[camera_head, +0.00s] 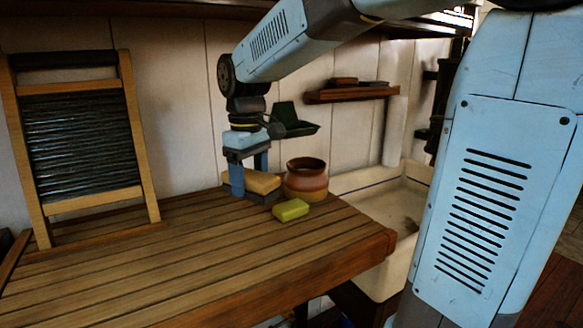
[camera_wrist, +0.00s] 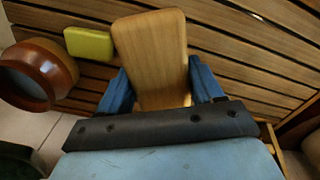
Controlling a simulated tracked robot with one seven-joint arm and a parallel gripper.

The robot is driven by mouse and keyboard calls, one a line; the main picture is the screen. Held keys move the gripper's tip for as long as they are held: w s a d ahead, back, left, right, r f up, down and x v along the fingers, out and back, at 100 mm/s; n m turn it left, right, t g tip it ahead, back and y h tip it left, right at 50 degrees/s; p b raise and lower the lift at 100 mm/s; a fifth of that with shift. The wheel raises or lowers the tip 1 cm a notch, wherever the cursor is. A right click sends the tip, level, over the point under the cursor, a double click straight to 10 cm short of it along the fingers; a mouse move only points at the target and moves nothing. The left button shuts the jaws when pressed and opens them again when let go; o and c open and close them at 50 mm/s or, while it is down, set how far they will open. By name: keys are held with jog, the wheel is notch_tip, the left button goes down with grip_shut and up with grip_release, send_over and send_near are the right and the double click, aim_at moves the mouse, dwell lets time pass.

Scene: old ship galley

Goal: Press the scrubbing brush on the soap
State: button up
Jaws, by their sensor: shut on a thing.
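The scrubbing brush (camera_head: 262,183) has a pale wooden back and a dark underside. My gripper (camera_head: 250,182) is shut on it, one blue finger on each side, at the back of the slatted wooden counter. In the wrist view the brush's wooden back (camera_wrist: 150,55) fills the space between the fingers (camera_wrist: 160,90). The yellow-green soap (camera_head: 291,210) lies on the counter just right of the brush and nearer the camera. It also shows in the wrist view (camera_wrist: 89,43), beside the brush and apart from it. Whether the brush touches the counter, I cannot tell.
A brown clay pot (camera_head: 306,180) stands close behind the soap. A washboard (camera_head: 80,130) leans at the left against the wall. A pale sink (camera_head: 375,200) lies right of the counter (camera_head: 200,255). A small shelf (camera_head: 350,94) hangs behind. The counter's front is clear.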

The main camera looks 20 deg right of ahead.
jog(key=w+d+f+m, duration=0.1)
jog(key=w+d+m, duration=0.1)
jog(key=w+d, duration=0.3)
jog(key=w+d+f+m, duration=0.1)
jog(key=w+d+m, duration=0.2)
jog(key=d, duration=0.4)
send_over(291, 205)
jog(key=shift+w+f, duration=0.15)
jog(key=shift+f, duration=2.85)
jog(key=shift+f, duration=0.55)
notch_tip(291, 205, up, 7)
dwell(0.3)
dwell(0.7)
